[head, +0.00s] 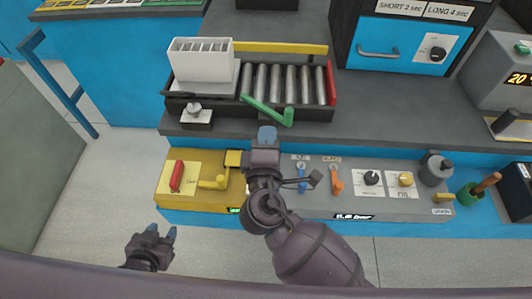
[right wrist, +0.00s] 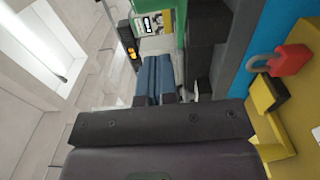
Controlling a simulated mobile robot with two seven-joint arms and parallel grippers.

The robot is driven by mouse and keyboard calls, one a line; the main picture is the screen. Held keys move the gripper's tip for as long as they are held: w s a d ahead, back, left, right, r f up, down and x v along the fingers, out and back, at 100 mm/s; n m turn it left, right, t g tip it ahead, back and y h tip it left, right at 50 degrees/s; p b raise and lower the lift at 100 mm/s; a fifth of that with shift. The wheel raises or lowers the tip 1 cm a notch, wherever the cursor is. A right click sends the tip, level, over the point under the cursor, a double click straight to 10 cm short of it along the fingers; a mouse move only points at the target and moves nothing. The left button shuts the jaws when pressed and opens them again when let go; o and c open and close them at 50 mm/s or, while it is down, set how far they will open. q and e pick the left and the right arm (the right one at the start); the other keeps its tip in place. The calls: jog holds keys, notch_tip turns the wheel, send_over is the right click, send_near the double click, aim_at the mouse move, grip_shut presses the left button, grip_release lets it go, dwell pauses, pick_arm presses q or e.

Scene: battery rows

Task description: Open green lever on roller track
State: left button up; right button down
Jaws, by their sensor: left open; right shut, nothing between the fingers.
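The green lever (head: 266,110) lies slanted across the front side of the roller track (head: 262,84), its right end at a short upright green piece. My right gripper (head: 267,132) is shut and empty, with its blue fingertips just below the lever in the head view; I cannot tell whether they touch it. My left gripper (head: 162,233) is open and empty, low at the left over the floor.
A white slotted box (head: 202,62) sits at the track's left end and a red end piece (head: 330,83) at its right. A yellow bar (head: 281,48) runs behind.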

aim_at(290, 118)
jog(key=w+d, duration=0.2)
jog(key=w, duration=0.1)
jog(key=shift+d, duration=0.4)
pick_arm(q)
jog(key=shift+r, duration=0.15)
pick_arm(e)
jog(key=shift+d, duration=0.1)
jog(key=n+y, duration=0.1)
jog(key=d+y+p, duration=0.1)
jog(key=shift+w+r+n+y, duration=0.2)
jog(key=shift+w+n+y, duration=0.1)
jog(key=shift+n, duration=0.1)
jog(key=shift+w+d+n+g+y+p, duration=0.25)
jog(key=shift+n+y+p, duration=0.1)
jog(key=shift+y, duration=0.25)
jog(key=shift+w+d+n+g+y+p, duration=0.15)
jog(key=shift+d+n+y+p, duration=0.15)
jog(key=shift+y, duration=0.3)
pick_arm(q)
jog(key=shift+s+a+r, duration=0.2)
jog(key=shift+s+r, duration=0.1)
jog(key=shift+s, duration=0.3)
pick_arm(e)
jog(key=shift+w+d+f, duration=0.15)
jog(key=shift+w, duration=0.15)
pick_arm(q)
jog(key=shift+w+r, duration=0.1)
jog(key=shift+w, duration=0.05)
